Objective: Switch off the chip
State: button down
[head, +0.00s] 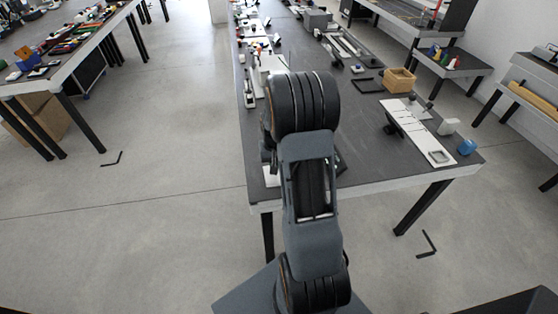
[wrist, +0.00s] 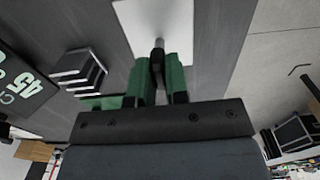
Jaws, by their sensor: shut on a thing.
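My gripper (wrist: 157,85) has green fingers and is shut on a small dark switch lever with a grey metal rod end (wrist: 159,44) in the wrist view. The lever stands against a white plate (wrist: 180,20), which I take to be the chip's switch base. The fingers hide much of the lever, and its on or off position cannot be told. In the head view my own arm covers the gripper and the lever. A white plate edge (head: 271,176) shows beside my arm at the table's near left.
The long dark table (head: 360,145) carries a wooden box (head: 399,79), a white panel (head: 425,135) and a blue object (head: 467,147) to the right. Open floor is at left.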

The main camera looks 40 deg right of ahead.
jog(key=h+b, duration=0.1)
jog(key=a+g+h+b, duration=0.1)
jog(key=shift+w+a+f+h, duration=0.25)
jog(key=shift+w+f+h, duration=0.05)
jog(key=shift+w, duration=0.1)
jog(key=shift+w+a+g+h+b, duration=0.1)
jog(key=shift+a+g+h+b, duration=0.2)
jog(key=shift+g+h+b, duration=0.35)
jog(key=shift+b, duration=0.3)
jog(key=c, duration=1.1)
grip_release()
jog(key=v, duration=1.4)
jog(key=shift+a+f, duration=0.1)
jog(key=shift+a, duration=0.1)
